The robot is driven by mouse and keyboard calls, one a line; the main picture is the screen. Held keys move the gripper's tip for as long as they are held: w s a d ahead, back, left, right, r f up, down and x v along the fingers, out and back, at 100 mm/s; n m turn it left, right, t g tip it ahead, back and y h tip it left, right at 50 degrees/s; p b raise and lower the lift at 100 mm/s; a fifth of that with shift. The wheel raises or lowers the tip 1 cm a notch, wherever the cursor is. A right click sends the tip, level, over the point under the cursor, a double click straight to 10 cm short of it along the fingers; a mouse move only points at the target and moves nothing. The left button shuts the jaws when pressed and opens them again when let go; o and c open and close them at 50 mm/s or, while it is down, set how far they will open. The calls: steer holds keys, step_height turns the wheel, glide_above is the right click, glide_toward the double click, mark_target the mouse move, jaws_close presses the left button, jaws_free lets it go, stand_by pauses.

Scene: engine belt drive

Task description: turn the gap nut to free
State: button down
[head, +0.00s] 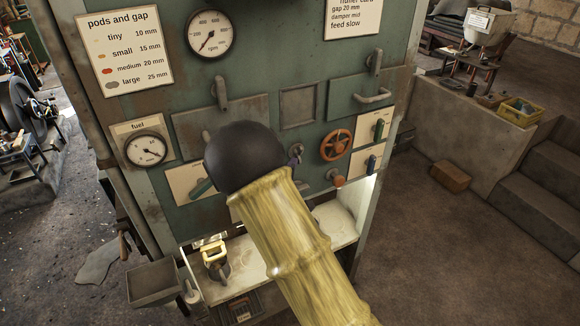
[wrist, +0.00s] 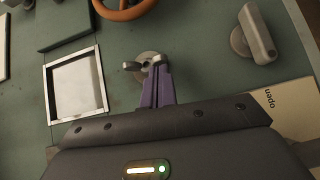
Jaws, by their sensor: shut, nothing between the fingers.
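A small grey metal nut with a rounded wing on a round base, which I take to be the gap nut (wrist: 131,66), is on the green panel in the wrist view. My gripper (wrist: 161,66) has purple fingers, which are shut with nothing between them. Their tips overlap the right side of the nut in the wrist view; I cannot tell if they touch it. In the head view my gripper (head: 296,152) is mostly behind my own dark wrist, and its fingers hide most of the nut.
An orange handwheel (head: 336,145) is right of the gripper, with an orange knob (head: 338,179) below it. A framed window (head: 299,106) is above. In the wrist view a grey lever (wrist: 257,33) stands out at the right, and a card reading "open" (wrist: 287,106) is below it.

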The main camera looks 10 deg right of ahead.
steer(key=shift+d+f+n+t+b, duration=0.1)
steer(key=shift+d+n+t+b, duration=0.2)
steer(key=shift+d+n+b, duration=0.15)
steer(key=shift+h, duration=0.3)
steer(key=w+a+b+v, duration=0.1)
steer(key=a+b+v, duration=0.1)
steer(key=v, duration=1.1)
steer(key=shift+w+a, duration=0.2)
steer(key=shift+a, duration=0.25)
steer(key=shift+w, duration=0.1)
